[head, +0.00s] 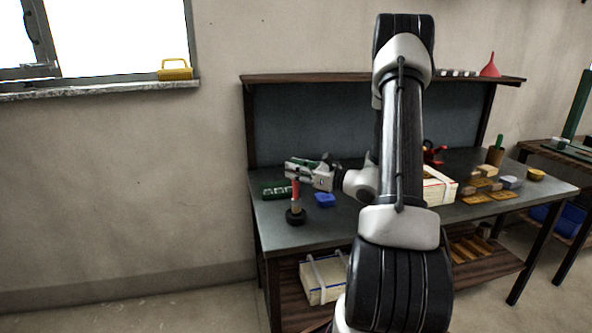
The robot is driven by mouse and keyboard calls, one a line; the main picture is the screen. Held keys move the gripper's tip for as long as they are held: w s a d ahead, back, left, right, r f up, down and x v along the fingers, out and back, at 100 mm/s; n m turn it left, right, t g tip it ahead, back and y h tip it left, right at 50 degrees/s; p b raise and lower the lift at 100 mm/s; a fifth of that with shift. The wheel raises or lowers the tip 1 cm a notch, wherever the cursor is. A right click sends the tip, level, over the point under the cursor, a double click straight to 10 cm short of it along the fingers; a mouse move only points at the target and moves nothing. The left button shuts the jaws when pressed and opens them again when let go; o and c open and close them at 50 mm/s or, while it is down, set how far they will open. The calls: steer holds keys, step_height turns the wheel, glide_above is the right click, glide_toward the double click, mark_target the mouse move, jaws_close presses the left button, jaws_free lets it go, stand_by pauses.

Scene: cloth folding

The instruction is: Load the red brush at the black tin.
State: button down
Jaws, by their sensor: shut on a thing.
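The red brush (295,191) hangs upright below my gripper (294,171), near the left end of the workbench. My gripper is shut on the upper part of the brush and points to the left. The black tin (296,217) stands on the bench directly under the brush. The lower end of the brush meets the tin's top in this view. I cannot tell whether the bristles are inside the tin or just above it.
A green item (274,192) lies left of the brush and a blue block (325,200) sits right of the tin. A white and yellow box (437,188), wooden blocks (489,171) and a yellow bowl (536,174) stand farther right. The bench's front left corner is clear.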

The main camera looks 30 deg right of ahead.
steer(key=shift+f, duration=0.5)
stand_by(1.2)
steer(key=shift+r, duration=3.55)
